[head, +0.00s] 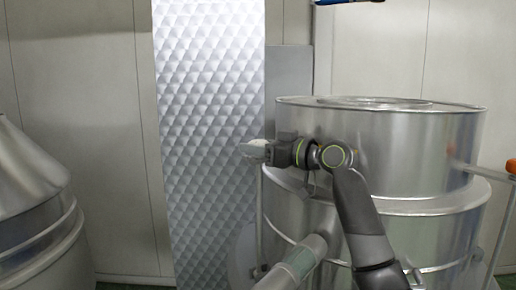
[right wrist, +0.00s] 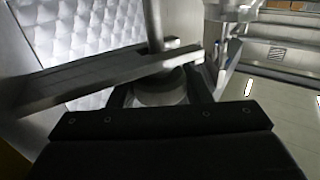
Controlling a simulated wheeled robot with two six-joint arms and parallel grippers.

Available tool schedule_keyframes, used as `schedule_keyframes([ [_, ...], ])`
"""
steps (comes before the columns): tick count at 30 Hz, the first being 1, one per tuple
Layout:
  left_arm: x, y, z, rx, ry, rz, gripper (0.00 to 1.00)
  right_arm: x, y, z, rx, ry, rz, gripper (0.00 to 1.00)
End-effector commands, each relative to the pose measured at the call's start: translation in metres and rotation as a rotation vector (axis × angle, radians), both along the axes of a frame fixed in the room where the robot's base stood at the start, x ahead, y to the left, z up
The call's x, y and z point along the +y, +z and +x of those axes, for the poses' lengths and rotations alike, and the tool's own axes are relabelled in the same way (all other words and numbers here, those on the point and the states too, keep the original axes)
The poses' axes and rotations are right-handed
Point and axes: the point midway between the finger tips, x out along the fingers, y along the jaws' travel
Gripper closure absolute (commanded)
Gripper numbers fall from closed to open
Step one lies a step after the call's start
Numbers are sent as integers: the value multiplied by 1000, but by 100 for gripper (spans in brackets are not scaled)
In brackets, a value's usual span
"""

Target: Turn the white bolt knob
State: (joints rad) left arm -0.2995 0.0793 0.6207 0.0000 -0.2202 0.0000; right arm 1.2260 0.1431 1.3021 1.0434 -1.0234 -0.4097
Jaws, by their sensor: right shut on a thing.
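The white bolt knob (head: 252,149) shows in the head view as a small pale piece at the left of the steel tank, at the tip of my right gripper (head: 270,151). My right gripper reaches it from the right and is shut on it. In the right wrist view a rounded grey piece sits between the two dark fingers of my right gripper (right wrist: 160,92), and a flat metal bar (right wrist: 100,78) crosses just beyond. The fingers hide part of the knob. My left gripper is not in view.
A large round steel tank (head: 400,135) stands right behind my right arm. A quilted metal panel (head: 210,120) rises behind the knob. Another steel vessel (head: 30,220) stands at the far left. An orange-tipped handle (head: 511,166) is at the right edge.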

Motion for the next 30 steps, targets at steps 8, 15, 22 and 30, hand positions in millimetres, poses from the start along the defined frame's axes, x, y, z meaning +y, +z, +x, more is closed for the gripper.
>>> schedule_keyframes([
  [8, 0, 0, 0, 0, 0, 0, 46, 0, -5, 1, 11, 1, -4, 78],
  [15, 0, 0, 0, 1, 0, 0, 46, 0, -4, 1, 9, 0, -4, 34],
  [22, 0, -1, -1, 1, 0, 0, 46, 0, -2, 0, 5, 0, -2, 34],
  [30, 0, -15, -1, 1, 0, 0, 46, 0, 19, 0, 1, 0, -3, 34],
])
